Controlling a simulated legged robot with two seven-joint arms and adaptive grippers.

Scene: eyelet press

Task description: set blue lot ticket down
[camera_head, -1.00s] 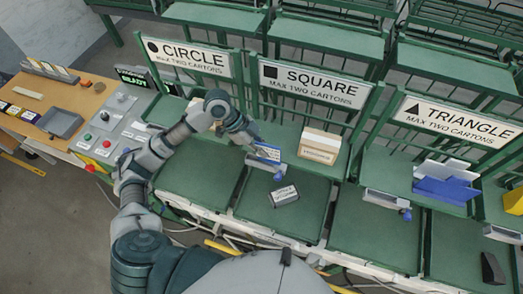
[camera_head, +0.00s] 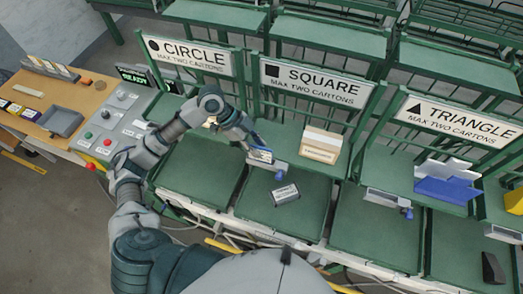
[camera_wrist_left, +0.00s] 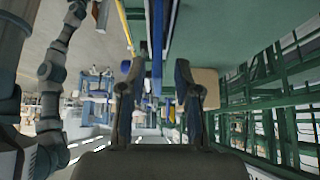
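The blue lot ticket (camera_head: 261,155), with a pale printed face, is at the grey holder (camera_head: 280,165) with a blue knob, between the circle and square bays. My left gripper (camera_head: 252,145) is right at the ticket, coming from the upper left. In the left wrist view, its fingers (camera_wrist_left: 155,85) stand apart, with a thin blue upright strip between them, probably the ticket edge-on. I see a gap on both sides of the strip. Whether the ticket rests fully in the holder is hidden. My right gripper is not clearly seen.
A cream carton (camera_head: 321,145) stands at the back of the square bay, and a small grey labelled box (camera_head: 285,194) lies in front. The triangle bay has a blue tray (camera_head: 447,188) and another grey holder (camera_head: 385,199). A control desk (camera_head: 60,108) is at left.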

